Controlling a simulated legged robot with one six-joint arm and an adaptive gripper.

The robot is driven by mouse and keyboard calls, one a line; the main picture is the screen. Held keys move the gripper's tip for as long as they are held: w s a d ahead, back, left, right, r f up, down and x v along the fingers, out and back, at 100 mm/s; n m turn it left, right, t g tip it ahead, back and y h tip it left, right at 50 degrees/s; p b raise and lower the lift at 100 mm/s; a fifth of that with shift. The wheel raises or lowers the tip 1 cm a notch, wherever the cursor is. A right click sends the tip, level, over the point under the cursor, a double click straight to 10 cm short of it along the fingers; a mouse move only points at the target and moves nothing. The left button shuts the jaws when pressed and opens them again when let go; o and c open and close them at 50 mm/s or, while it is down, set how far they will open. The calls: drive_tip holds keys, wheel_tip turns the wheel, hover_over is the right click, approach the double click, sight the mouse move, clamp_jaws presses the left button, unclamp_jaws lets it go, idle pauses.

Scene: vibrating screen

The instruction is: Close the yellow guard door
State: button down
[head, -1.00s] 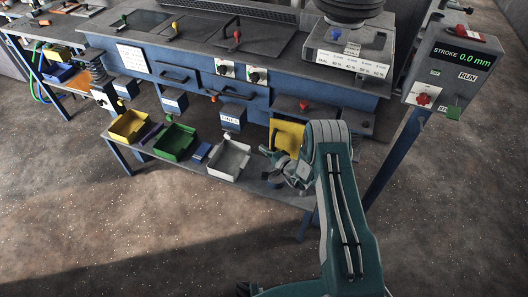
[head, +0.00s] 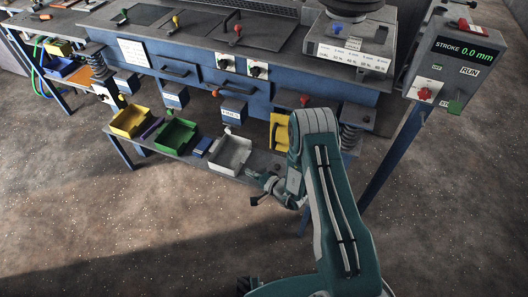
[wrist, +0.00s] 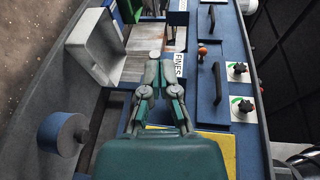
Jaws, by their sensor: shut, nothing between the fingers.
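The yellow guard door (head: 280,132) hangs on the front of the blue machine, right of the blue FINES box. My arm hides its right part in the head view. In the wrist view, part of a yellow panel (wrist: 216,150) shows behind and right of my gripper body, at the bottom. My gripper (head: 256,187) is in front of the door and lower in the head view, by the shelf's front edge. In the wrist view, my gripper (wrist: 157,62) has its fingers together and empty, pointing toward the white tray and FINES label side. I cannot tell whether it touches the door.
A white tray (head: 231,152), green tray (head: 175,136) and yellow tray (head: 129,121) stand on the low shelf left of my gripper. A control post (head: 395,155) with a STROKE display stands at the right. The floor in front is clear.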

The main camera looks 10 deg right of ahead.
drive_tip(key=s+d+f+n+g+h, duration=0.2)
drive_tip(key=s+f+n+g+h, duration=0.35)
drive_tip(key=s+f+g, duration=0.8)
drive_tip(key=s+d+f+n+t+h, duration=0.1)
drive_tip(key=s+d+n+h, duration=0.25)
drive_tip(key=d, duration=0.25)
drive_tip(key=s+d+f+n+h, duration=0.1)
drive_tip(key=s+d+n+h, duration=0.3)
drive_tip(key=d, duration=0.3)
drive_tip(key=w+d+r+n+t+h, duration=0.2)
drive_tip(key=w+d+n+t+h, duration=0.15)
drive_tip(key=w+d+n, duration=0.2)
drive_tip(key=n+t+y, duration=0.8)
drive_tip(key=n+t, duration=0.2)
drive_tip(key=t, duration=0.5)
approach(273, 145)
drive_tip(key=s+a+r, duration=0.3)
drive_tip(key=s, duration=0.2)
drive_tip(key=w, duration=1.2)
drive_tip(key=shift+w+d+f, duration=0.2)
drive_tip(key=shift+d+f, duration=0.15)
drive_tip(key=shift+f, duration=0.05)
